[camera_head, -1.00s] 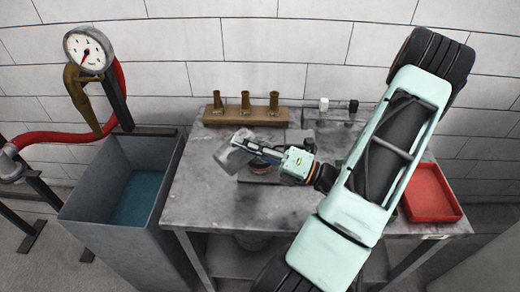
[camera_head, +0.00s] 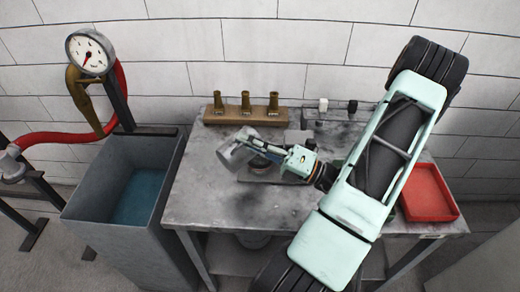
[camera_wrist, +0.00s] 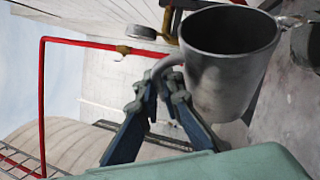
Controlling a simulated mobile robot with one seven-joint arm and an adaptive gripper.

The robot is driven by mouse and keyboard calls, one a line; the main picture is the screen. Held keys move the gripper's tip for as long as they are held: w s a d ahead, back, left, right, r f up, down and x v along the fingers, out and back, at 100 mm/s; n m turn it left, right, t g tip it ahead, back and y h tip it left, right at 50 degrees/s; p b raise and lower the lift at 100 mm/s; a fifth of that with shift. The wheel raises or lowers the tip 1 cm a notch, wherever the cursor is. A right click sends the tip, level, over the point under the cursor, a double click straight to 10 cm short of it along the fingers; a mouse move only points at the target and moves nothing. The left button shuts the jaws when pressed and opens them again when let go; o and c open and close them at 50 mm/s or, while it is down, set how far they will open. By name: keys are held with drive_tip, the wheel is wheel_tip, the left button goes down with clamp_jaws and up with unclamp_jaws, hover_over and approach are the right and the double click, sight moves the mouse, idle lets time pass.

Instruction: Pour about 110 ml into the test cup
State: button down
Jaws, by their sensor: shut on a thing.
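A grey metal jug (camera_head: 236,151) is held tilted over the middle of the metal table, left of my arm. My gripper (camera_head: 264,148) is shut on its handle. The jug also shows in the wrist view (camera_wrist: 228,75), where my gripper's two fingers (camera_wrist: 168,88) close around the curved handle. I see into the jug's grey mouth but cannot make out a liquid level. A small dark round thing with some red (camera_head: 261,162) sits below the gripper on a grey plate (camera_head: 262,177). It is partly hidden, and I cannot tell whether it is the test cup.
A wooden block with brass nozzles (camera_head: 246,116) stands at the table's back. A red tray (camera_head: 428,192) lies at its right. A grey tank with blue water (camera_head: 136,196) stands left, below a gauge (camera_head: 90,52) and red hose (camera_head: 62,136). The table's (camera_head: 205,203) front left is bare.

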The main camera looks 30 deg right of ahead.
sight(232, 164)
drive_tip(key=shift+r, duration=0.1)
drive_tip(key=a+n, duration=0.1)
drive_tip(key=a+f+n+g+b, duration=0.1)
drive_tip(key=a+f+n, duration=0.1)
drive_tip(key=shift+s+a+g+b, duration=0.2)
drive_tip(key=shift+a+g+b, duration=0.1)
drive_tip(key=shift+a+g, duration=0.1)
drive_tip(key=shift+a+r+n+h+p, duration=0.25)
drive_tip(key=shift+n+h+p, duration=0.15)
drive_tip(key=shift+n+p, duration=0.3)
drive_tip(key=shift+a+f+n+g+h+b, duration=0.2)
drive_tip(key=shift+a+f+n+g, duration=0.1)
drive_tip(key=shift+f+n, duration=0.2)
drive_tip(key=shift+a+f+n+g+h+b, duration=0.1)
drive_tip(key=shift+a+f+n+g+b, duration=0.1)
drive_tip(key=shift+f+n+g, duration=0.25)
drive_tip(key=shift+f, duration=0.1)
idle(0.4)
